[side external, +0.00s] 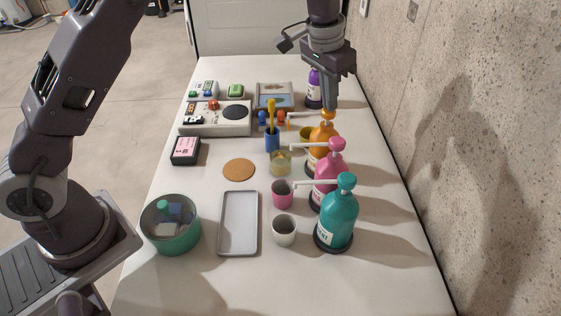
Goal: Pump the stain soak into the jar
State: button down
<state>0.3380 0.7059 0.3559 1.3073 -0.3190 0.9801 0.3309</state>
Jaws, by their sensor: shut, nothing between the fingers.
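Pump bottles stand in a row along the right of the table: teal (337,218), pink (326,182), orange (322,137) and, farther back, purple (314,86). Their labels are too small to read, so I cannot tell which holds the stain soak. A clear glass jar (281,164) with a yellowish look stands left of the orange bottle, roughly in line with its white spout. My gripper (329,106) points down, shut and empty, right at the orange pump head (327,116). I cannot tell whether it touches. The orange bottle's lower part is hidden behind the pink one.
A pink cup (283,196) and a white cup (284,231) stand left of the pink and teal bottles. A blue holder (272,140) with a yellow tool stands behind the jar. A tray (222,248), cork disc (239,170) and green tub (186,242) lie left. A concrete wall (470,130) borders the right.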

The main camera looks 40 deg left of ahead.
jog(key=shift+f, duration=0.6)
jog(key=shift+r, duration=0.1)
jog(key=shift+w+v, duration=0.25)
jog(key=shift+v, duration=1)
jog(key=shift+r, duration=0.15)
jog(key=v, duration=0.2)
jog(key=w+v, duration=0.1)
jog(key=v, duration=0.1)
jog(key=shift+d+r, duration=0.1)
jog(key=shift+r, duration=0.95)
